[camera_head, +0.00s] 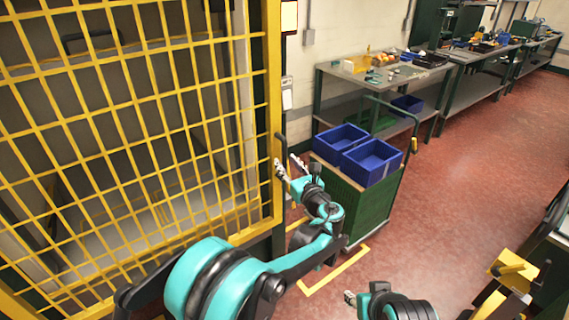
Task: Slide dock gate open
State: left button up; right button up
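The dock gate (272,110) is a yellow frame with yellow mesh that fills the left of the head view. A dark upright handle (281,141) stands at its right edge. My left gripper (289,167) is at this edge, by the lower part of the handle. Its two fingers are spread apart, and I cannot tell whether the handle lies between them or whether they touch it. My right gripper (350,299) is low in the view, away from the gate. Its fingers are small and partly hidden, so its opening is unclear.
A green cart (372,212) with two blue bins (372,160) stands just right of the gate edge. Workbenches (345,80) line the back wall. Red floor (470,170) is open on the right. A yellow structure (513,270) stands at lower right.

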pick_arm(q)
jog(key=shift+x, duration=1.15)
grip_shut()
